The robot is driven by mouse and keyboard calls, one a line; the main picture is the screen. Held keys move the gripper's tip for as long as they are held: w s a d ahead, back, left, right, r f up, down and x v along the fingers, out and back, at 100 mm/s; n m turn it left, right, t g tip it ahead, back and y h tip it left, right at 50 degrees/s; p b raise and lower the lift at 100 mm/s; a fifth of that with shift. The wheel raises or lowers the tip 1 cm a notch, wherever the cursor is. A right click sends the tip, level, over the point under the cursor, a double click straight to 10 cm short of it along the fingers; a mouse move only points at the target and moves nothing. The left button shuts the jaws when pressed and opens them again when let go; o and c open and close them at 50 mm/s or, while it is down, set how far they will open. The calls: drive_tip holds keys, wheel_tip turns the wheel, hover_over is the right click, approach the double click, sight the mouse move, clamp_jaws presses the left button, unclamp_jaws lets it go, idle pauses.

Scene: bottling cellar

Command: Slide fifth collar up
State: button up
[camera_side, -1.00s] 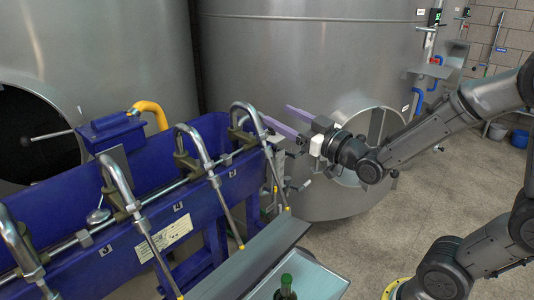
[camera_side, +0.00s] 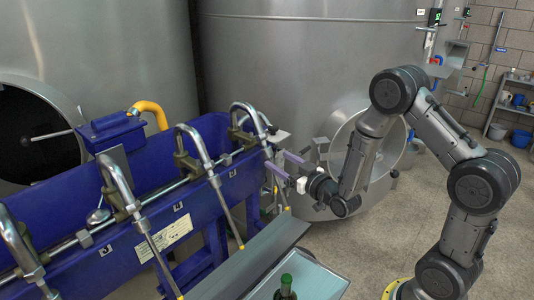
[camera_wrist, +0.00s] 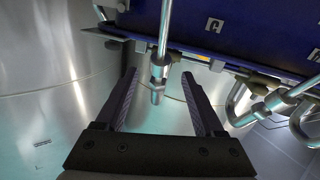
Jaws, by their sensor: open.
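A metal filling spout (camera_side: 275,172) hangs at the far right end of the blue filler trough, its lower part partly behind my fingers. In the wrist view this spout (camera_wrist: 165,30) comes down between my fingers. It carries a metal collar (camera_wrist: 160,68), with a short narrower tip below it. My gripper (camera_wrist: 158,76) is open, one finger on each side of the collar, with a visible gap on both sides. In the side view my gripper (camera_side: 281,163) points left at the spout. I cannot tell whether this is the fifth collar; the number plate is hard to read.
The blue trough (camera_side: 235,170) carries several more bent spouts, one (camera_side: 222,195) to the left. A grey ledge (camera_side: 250,262) runs below, beside a tray (camera_side: 318,282) with a green bottle (camera_side: 286,288). Large steel tanks (camera_side: 300,60) stand behind.

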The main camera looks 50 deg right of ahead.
sight(271, 155)
drive_tip(key=x, duration=0.6)
drive_tip(key=shift+w, duration=0.35)
clamp_jaws()
idle(1.1)
